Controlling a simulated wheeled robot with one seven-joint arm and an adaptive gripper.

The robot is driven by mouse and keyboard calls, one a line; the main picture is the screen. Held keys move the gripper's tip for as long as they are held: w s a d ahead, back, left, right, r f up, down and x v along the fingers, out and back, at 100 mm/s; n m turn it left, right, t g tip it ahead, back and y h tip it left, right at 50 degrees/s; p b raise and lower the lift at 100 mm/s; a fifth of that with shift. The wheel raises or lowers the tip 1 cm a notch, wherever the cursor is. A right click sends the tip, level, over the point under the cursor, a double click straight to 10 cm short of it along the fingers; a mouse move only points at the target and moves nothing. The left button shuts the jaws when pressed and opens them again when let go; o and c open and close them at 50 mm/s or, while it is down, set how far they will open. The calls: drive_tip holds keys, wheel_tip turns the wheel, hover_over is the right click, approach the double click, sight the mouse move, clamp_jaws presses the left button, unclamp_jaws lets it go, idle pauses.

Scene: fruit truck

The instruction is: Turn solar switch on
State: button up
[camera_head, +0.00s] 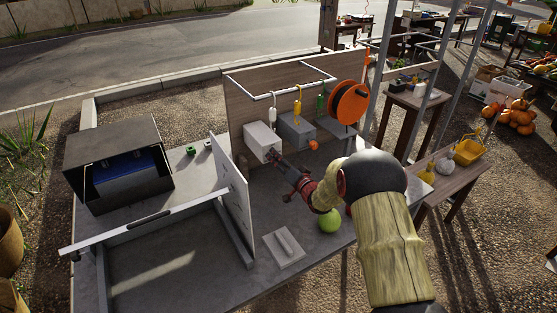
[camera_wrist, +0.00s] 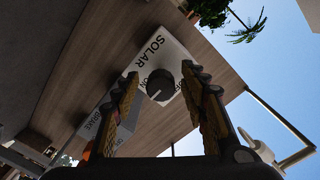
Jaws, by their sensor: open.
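The solar switch box (camera_head: 259,139) is a white box against the wooden back panel. In the wrist view its face (camera_wrist: 152,55) reads "SOLAR", with a dark round knob (camera_wrist: 160,86) and a partly visible "ON" label beside it. My gripper (camera_head: 277,159) is in front of the box, low at its front face. In the wrist view my gripper (camera_wrist: 160,76) is open, with one finger on each side of the knob. Whether the fingers touch the knob I cannot tell. The knob's pointer direction is too dark to read.
A grey box (camera_head: 297,131), labelled "BRAKE" in the wrist view (camera_wrist: 110,132), stands to the right. Coloured hooks hang from a white rail (camera_head: 290,92) above. An orange reel (camera_head: 349,102), a green ball (camera_head: 330,220) and an upright white panel (camera_head: 231,185) are nearby.

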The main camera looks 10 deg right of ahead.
drive_tip(key=v, duration=1.2)
idle(0.3)
drive_tip(key=s+d+r+n+g+h, duration=0.25)
drive_tip(key=s+r+g+h, duration=0.3)
drive_tip(key=s+r, duration=0.7)
drive_tip(key=s+a+n+g, duration=0.1)
drive_tip(key=s+a+g, duration=0.1)
drive_tip(key=s, duration=1.3)
drive_tip(key=s+a+r+n+g, duration=0.1)
drive_tip(key=s+a+n+g, duration=0.1)
drive_tip(key=s, duration=1.3)
drive_tip(key=shift+a+r+g, duration=0.25)
drive_tip(key=shift+a+g, duration=0.6)
drive_tip(key=shift+a, duration=0.25)
